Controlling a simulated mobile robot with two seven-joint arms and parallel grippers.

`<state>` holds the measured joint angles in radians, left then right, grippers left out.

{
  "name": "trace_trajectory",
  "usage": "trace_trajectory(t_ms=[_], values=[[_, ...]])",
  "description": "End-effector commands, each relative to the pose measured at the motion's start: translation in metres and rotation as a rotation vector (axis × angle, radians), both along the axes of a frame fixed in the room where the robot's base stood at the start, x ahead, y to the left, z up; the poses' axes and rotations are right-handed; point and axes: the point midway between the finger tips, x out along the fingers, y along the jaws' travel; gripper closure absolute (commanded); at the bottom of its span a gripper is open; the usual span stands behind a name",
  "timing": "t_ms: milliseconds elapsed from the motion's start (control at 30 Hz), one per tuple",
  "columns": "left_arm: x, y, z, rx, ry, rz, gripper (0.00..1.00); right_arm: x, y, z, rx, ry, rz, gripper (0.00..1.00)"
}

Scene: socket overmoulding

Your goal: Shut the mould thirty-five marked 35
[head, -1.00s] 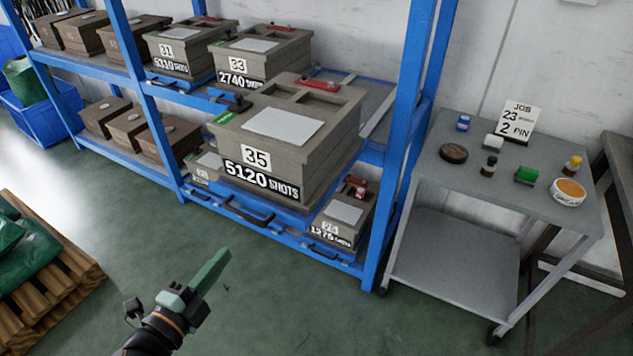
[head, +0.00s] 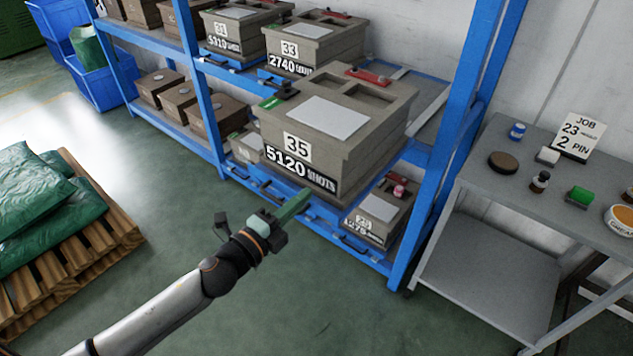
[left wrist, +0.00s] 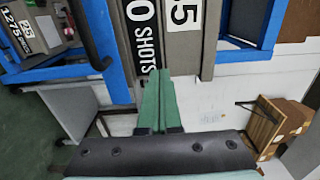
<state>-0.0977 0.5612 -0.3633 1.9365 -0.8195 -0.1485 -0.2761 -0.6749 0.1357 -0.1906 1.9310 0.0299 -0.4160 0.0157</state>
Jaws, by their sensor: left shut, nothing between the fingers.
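The mould marked 35 (head: 365,115) is a grey-brown block with a white top plate and a "5120 SHOTS" label. It stands forward of moulds 31 and 33, jutting out from the blue rack. Blue tray parts (head: 315,208) show under its front. My left gripper (head: 303,196) is shut and empty, its green fingers pointing at the mould's lower front edge, below the label. In the left wrist view the shut fingers (left wrist: 158,78) overlap the front of mould 35 (left wrist: 188,48); I cannot tell whether they touch. My right gripper is not in view.
Mould 31 (head: 245,22) and mould 33 (head: 325,38) stand farther back on the shelf. A smaller mould (head: 385,207) sits low at right. A blue rack post (head: 455,130) and a grey trolley (head: 490,240) stand right. A pallet (head: 105,235) with green sacks lies left; floor between is clear.

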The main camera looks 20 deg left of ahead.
Motion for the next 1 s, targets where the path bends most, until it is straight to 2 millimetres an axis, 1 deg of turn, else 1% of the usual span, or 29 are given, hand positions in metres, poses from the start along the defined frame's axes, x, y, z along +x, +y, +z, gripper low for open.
trace_trajectory(t_ms=[33, 200, 367, 500, 867, 1000], values=[[0.009, -0.003, 0.003, -0.001, -0.003, 0.001, 1.00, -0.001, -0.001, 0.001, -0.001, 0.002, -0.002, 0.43], [0.030, -0.011, 0.002, -0.001, -0.002, 0.000, 1.00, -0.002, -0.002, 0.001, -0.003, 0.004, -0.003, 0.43], [0.043, -0.016, 0.001, -0.001, -0.001, 0.000, 1.00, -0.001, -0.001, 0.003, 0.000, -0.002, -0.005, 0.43], [0.047, -0.018, 0.000, -0.001, 0.001, 0.000, 1.00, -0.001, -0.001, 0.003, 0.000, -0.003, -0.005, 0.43], [0.048, -0.018, 0.000, -0.001, 0.000, 0.000, 1.00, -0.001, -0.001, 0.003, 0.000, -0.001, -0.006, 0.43], [0.050, -0.023, 0.001, -0.002, 0.000, 0.000, 1.00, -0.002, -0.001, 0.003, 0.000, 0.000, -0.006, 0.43]])
